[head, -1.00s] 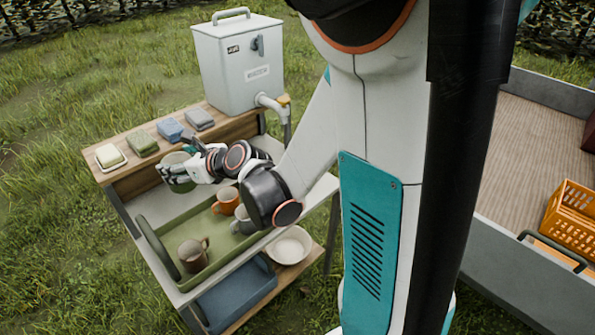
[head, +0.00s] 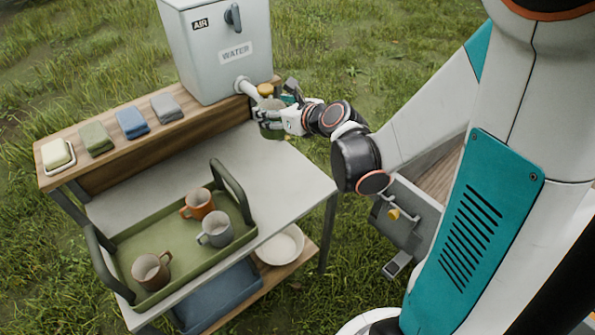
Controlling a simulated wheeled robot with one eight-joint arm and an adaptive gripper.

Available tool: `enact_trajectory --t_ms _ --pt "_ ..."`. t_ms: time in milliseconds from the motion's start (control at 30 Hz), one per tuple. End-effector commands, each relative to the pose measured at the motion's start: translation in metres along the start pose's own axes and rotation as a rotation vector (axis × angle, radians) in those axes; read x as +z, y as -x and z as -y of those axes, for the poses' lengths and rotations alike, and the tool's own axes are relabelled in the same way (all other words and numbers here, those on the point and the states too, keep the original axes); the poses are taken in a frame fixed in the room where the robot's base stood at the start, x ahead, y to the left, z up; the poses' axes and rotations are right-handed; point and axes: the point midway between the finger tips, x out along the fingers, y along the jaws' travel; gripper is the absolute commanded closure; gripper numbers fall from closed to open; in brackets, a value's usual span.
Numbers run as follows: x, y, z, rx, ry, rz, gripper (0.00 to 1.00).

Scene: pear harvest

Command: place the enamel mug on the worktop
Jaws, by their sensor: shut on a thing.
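My gripper (head: 272,116) is shut on a green enamel mug (head: 272,131) at the far right end of the worktop, just by the water tank's tap. My fingers cover part of the mug, and I cannot tell whether its base touches anything. The grey worktop (head: 165,184) is below and to the left of my gripper, with a wide bare stretch in its middle.
A green tray (head: 125,252) on the worktop's front holds brown, orange and grey mugs. A water tank (head: 215,75) with a tap (head: 250,87) stands at the back. A wooden shelf (head: 100,166) carries soap and folded cloths. A white bowl (head: 282,244) sits below.

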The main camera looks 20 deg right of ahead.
Motion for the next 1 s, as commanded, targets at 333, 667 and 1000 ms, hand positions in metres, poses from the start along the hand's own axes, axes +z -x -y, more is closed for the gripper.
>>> enact_trajectory --t_ms 333,667,1000 --pt "-0.063 -0.029 -0.001 0.009 0.003 -0.001 0.65" --pt "-0.097 -0.080 0.009 0.154 0.062 -0.007 0.65" --pt "-0.116 -0.127 0.022 0.418 0.174 0.001 0.65"
